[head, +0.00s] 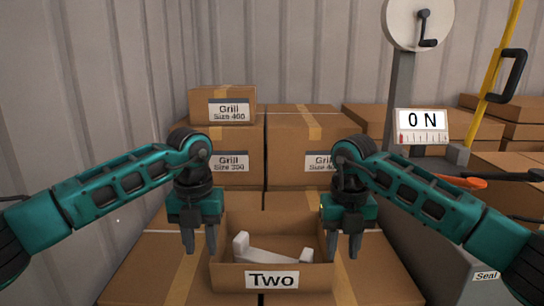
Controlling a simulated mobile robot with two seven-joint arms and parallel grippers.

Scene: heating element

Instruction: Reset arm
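My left gripper (200,240) points down just left of the open cardboard box labelled "Two" (228,277). Its two fingers are apart with nothing between them. My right gripper (344,245) points down at the right side of the same box. Its fingers are also apart and nothing shows between them. Both arms reach in from the sides, teal and black, in a near mirror pose. A pale grey part (265,256) lies inside the box, between the two grippers and apart from both.
Closed cartons labelled "Grill" (222,104) are stacked behind. An orange-handled tool (462,181) lies there. Corrugated walls close off the back and left.

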